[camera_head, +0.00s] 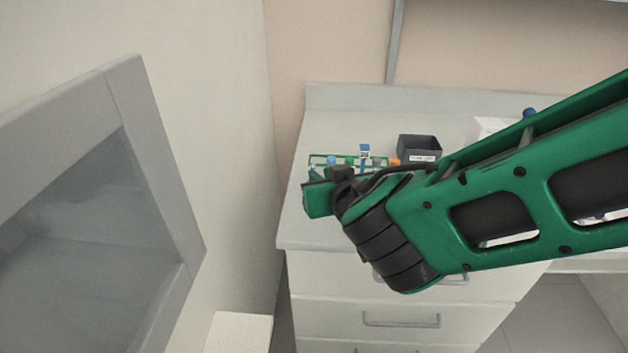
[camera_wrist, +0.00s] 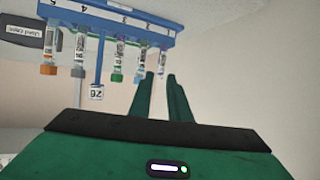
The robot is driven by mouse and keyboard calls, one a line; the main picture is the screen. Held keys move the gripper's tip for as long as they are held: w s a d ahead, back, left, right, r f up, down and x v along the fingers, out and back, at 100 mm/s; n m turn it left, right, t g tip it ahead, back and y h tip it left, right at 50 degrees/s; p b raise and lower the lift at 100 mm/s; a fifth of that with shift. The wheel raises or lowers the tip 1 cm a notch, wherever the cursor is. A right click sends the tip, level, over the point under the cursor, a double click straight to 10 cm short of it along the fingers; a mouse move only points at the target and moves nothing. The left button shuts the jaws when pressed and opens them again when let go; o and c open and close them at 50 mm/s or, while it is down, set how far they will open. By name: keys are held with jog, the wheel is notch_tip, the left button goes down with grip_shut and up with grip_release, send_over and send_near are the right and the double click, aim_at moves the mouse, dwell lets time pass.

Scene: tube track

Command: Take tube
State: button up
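Several capped tubes stand in a rack on the counter. In the wrist view the rack (camera_wrist: 130,24) is blue, numbered and upside down. Its tubes include an orange-capped tube (camera_wrist: 49,60), a grey-capped tube (camera_wrist: 79,60), a green-capped tube (camera_wrist: 118,65) and a blue-capped tube (camera_wrist: 141,62). Another tube (camera_wrist: 163,62) lies in line with the gap between my fingertips. My gripper (camera_wrist: 160,77) is open with a narrow, empty gap, pointing at the rack's end. In the head view my gripper (camera_head: 318,190) is in front of the rack and partly hides it.
A dark labelled box (camera_head: 419,147) stands right of the rack on the white counter (camera_head: 340,108). A blue sign (camera_head: 364,151) stands at the rack. A wall closes the left side. Drawers (camera_head: 400,318) are below. A blue-topped item (camera_head: 529,113) shows behind my arm.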

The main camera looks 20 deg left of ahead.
jog(key=shift+f+x, duration=0.15)
jog(key=shift+x, duration=1.8)
jog(key=shift+f+x, duration=0.1)
jog(key=shift+x, duration=1.9)
jog(key=shift+s, duration=0.1)
grip_shut()
